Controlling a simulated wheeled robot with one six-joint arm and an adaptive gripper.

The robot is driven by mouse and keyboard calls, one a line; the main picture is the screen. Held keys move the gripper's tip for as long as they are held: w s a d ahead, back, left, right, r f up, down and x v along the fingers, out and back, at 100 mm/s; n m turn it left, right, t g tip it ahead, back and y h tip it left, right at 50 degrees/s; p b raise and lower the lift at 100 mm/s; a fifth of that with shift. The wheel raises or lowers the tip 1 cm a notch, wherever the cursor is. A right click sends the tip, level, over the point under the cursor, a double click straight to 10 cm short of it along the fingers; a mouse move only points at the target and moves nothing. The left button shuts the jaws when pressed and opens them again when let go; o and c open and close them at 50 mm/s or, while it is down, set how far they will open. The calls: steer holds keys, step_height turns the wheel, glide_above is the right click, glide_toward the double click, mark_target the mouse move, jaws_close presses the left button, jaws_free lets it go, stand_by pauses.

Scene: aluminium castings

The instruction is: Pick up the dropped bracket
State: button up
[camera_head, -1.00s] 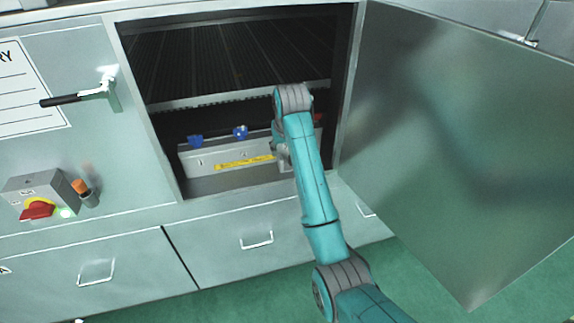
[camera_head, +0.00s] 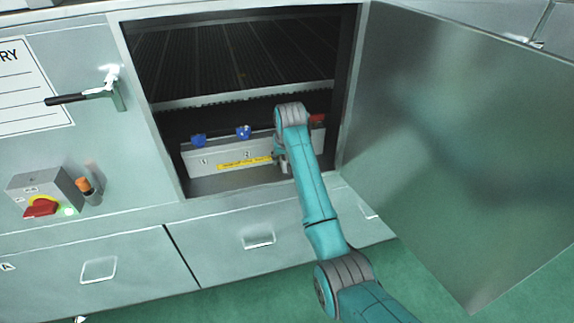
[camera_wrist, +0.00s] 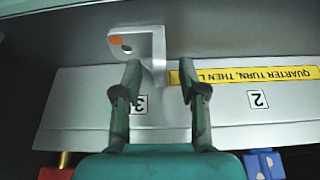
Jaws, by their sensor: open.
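The bracket (camera_wrist: 146,42) is a pale metal L-shaped piece with a hole and an orange spot. In the wrist view it is at the upper middle, against the sloped grey panel near the label 3. My gripper (camera_wrist: 160,66) is open, with one finger on each side of the bracket's upright leg. I see gaps and cannot tell whether either finger touches it. In the head view my gripper (camera_head: 281,160) is low inside the cabinet opening, largely behind my own arm, and the bracket cannot be made out there.
The numbered panel (camera_head: 210,162) has blue knobs (camera_head: 243,132), a red knob (camera_head: 318,120) and a yellow label strip (camera_head: 243,163). A dark ribbed bed (camera_head: 230,60) lies behind. The cabinet door (camera_head: 450,140) stands open at right; the frame's edges surround the opening.

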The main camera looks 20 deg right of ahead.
steer(key=shift+w+f, duration=0.25)
steer(key=shift+f, duration=0.3)
jaws_close()
